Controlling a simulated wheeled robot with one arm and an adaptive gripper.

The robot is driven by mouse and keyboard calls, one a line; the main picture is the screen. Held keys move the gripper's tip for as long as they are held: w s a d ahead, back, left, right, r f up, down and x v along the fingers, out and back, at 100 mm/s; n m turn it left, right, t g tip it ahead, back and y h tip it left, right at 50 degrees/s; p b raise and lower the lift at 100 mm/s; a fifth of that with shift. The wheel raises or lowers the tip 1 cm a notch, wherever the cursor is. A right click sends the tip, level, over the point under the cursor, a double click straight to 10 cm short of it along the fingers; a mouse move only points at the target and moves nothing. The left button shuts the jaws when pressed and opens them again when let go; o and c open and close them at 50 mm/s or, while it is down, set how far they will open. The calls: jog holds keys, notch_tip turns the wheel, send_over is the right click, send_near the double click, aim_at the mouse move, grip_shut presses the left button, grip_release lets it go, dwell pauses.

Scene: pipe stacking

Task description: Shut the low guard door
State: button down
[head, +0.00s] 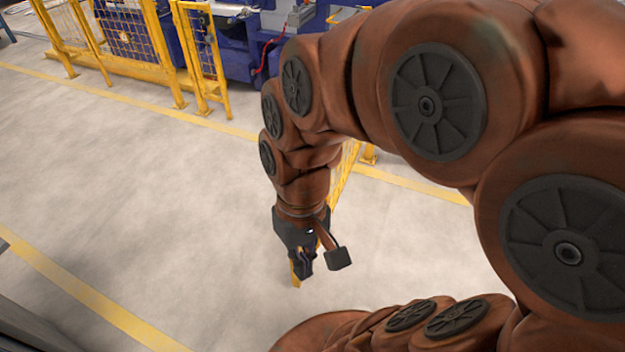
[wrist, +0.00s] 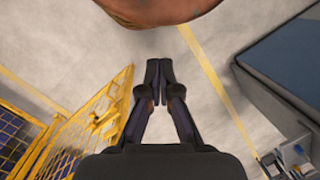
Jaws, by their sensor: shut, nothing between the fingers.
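The low guard door is a yellow mesh panel that stands open, swung out from the fence line over the floor. In the head view the door (head: 346,165) is mostly hidden behind my arm; a yellow strip, seemingly its free end, shows just below my gripper. In the wrist view the door (wrist: 97,118) lies to the left of the fingers. My gripper (head: 303,274) points down with its fingers shut and empty; the closed fingertips (wrist: 158,66) show in the wrist view. The gripper is close beside the door; I cannot tell whether they touch.
A yellow guard fence (head: 125,35) runs along the back, with a blue machine (head: 238,50) behind it. A yellow floor line (head: 110,95) runs in front of the fence. The wrist view shows a dark, box-like object (wrist: 285,75) at right. The left floor is clear.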

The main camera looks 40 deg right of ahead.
jog(key=w+d+f+m+t+y+b, duration=0.2)
jog(key=w+d+f+m+y+b, duration=0.15)
jog(key=w+f+b, duration=0.4)
jog(key=w+d+f+m+t+y+b, duration=0.25)
jog(key=w+d+f+b, duration=0.25)
jog(key=w, duration=0.5)
jog(key=w+d+f+m+t+b, duration=0.2)
jog(key=d+f+t+b, duration=0.25)
jog(key=d, duration=0.75)
jog(key=w+d+f+m+t+b, duration=0.1)
jog(key=d+f+m+t+b, duration=0.3)
jog(key=d, duration=0.9)
jog(key=shift+n+g, duration=0.6)
jog(key=b+x, duration=0.1)
jog(key=x, duration=0.3)
jog(key=b+x, duration=0.1)
jog(key=x, duration=0.3)
jog(key=b+x, duration=0.1)
jog(key=x, duration=0.4)
jog(key=shift+w+d+r, duration=0.1)
jog(key=shift+w+r, duration=0.15)
jog(key=shift+r, duration=0.2)
jog(key=shift+w+a+r, duration=0.1)
jog(key=shift+w+a, duration=0.25)
jog(key=shift+w, duration=0.15)
jog(key=shift+w, duration=0.1)
